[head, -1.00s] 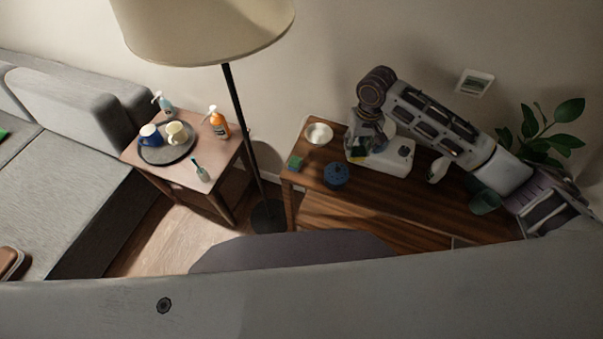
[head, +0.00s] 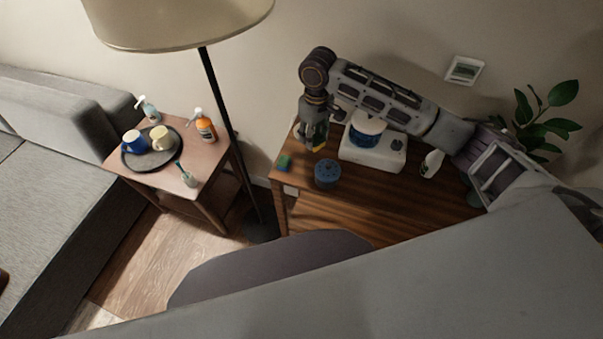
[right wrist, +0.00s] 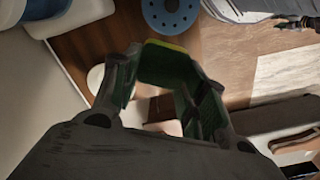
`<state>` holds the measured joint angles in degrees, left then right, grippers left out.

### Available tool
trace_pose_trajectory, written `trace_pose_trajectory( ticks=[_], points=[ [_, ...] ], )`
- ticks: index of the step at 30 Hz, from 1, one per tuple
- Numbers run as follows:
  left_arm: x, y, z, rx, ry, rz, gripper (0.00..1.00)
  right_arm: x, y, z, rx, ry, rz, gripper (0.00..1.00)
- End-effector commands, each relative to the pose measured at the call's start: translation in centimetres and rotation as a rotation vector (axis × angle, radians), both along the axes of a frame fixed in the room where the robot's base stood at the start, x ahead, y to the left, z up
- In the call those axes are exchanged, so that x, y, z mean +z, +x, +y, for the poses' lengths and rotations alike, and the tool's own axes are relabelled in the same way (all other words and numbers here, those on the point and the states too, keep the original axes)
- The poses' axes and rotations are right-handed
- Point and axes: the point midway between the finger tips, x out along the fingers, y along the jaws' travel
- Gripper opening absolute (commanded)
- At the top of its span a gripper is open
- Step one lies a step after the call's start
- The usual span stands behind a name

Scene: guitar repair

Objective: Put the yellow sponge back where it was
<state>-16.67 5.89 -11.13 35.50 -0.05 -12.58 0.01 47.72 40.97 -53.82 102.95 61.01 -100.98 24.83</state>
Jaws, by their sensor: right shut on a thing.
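The yellow sponge (head: 319,147) shows as a small yellow patch at the tips of my right gripper (head: 316,146), above the left end of the wooden table (head: 400,200). In the right wrist view the sponge (right wrist: 168,46) has a yellow edge and a dark green face. My right gripper (right wrist: 165,95) is shut on it, with a finger on each side. The sponge looks held above the tabletop; its exact height is unclear. My left gripper is not in view.
A green and blue sponge (head: 284,162) lies near the table's left edge. A blue round holed object (head: 327,174) stands right of it. A floor lamp (head: 222,105) stands left.

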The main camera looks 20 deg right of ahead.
Motion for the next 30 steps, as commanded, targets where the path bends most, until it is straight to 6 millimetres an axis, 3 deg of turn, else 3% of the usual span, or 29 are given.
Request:
trace_pose_trajectory(
  ticks=[30],
  points=[
    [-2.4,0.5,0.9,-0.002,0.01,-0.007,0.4,-1.4,0.0,1.7,0.886,-0.002,-0.002,0.2]
  ],
)
